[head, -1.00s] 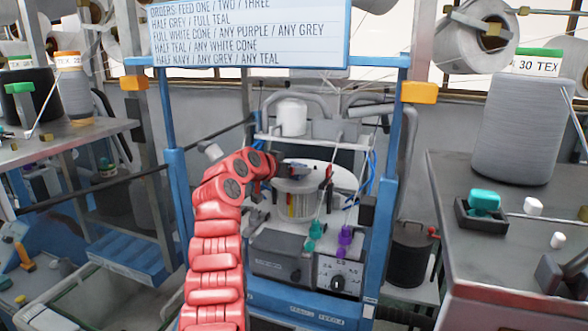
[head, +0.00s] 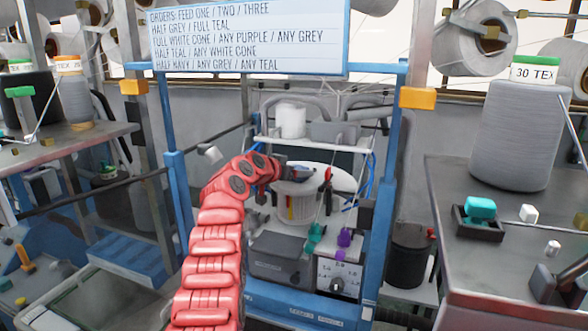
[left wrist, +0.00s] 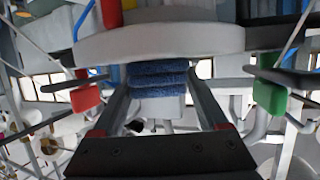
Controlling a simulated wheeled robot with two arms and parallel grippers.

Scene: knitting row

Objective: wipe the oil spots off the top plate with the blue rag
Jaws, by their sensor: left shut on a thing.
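The top plate (head: 338,182) is a pale round disc on the knitting machine in the middle of the head view. In the left wrist view its pale side (left wrist: 165,42) spans the upper middle. My left gripper (head: 300,173) is at the plate's left and upper part, at the end of my red arm. In the left wrist view it is shut on the folded blue rag (left wrist: 158,78), which sits right by the plate's edge; I cannot tell whether they touch. I cannot make out oil spots; the gripper hides part of the plate. My right gripper is not in view.
Blue posts (head: 387,190) flank the machine. A white cone (head: 290,120) stands behind the plate. Teal (head: 314,234) and purple (head: 344,238) pieces stand in front. A red-handled part (left wrist: 86,98) and a green-handled part (left wrist: 269,96) flank the gripper. A grey table (head: 445,230) is at right.

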